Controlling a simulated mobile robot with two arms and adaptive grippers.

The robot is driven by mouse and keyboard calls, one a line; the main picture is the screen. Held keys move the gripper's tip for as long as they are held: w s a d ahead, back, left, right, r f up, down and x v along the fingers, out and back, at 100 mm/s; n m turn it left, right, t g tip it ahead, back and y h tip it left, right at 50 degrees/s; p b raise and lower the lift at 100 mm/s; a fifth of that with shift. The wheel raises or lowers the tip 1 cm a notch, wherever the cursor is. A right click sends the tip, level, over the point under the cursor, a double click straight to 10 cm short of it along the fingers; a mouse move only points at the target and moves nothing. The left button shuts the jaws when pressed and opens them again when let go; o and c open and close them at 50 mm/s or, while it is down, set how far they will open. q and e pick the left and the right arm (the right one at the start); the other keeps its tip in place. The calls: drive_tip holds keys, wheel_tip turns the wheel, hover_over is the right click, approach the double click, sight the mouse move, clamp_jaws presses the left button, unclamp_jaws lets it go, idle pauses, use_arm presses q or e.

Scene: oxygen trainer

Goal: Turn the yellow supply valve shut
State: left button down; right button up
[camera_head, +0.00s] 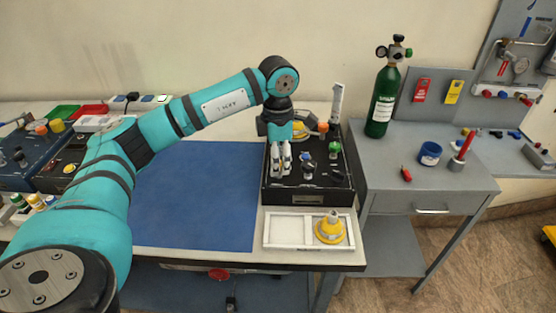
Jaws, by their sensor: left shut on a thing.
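My left gripper (281,163) points down over the left part of the black trainer box (315,196). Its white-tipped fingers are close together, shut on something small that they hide. A yellow-orange part (302,127) shows just behind the gripper at the back of the box, partly covered by my wrist. An orange knob (323,127) is beside it. I cannot tell whether either is the supply valve, or whether the valve is what the fingers hold. My right gripper is not in view.
A white tray (282,242) with a yellow domed piece (330,230) lies in front of the box. A blue mat (195,195) is clear to the left. A green cylinder (385,95) stands on the grey side table (385,160). Black and green knobs stand on the box near the gripper.

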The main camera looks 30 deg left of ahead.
use_arm(q)
drive_tip(key=shift+r, duration=0.1)
drive_tip(key=c, duration=0.9)
unclamp_jaws()
drive_tip(key=shift+c, duration=0.2)
wheel_tip(320, 180, up, 12)
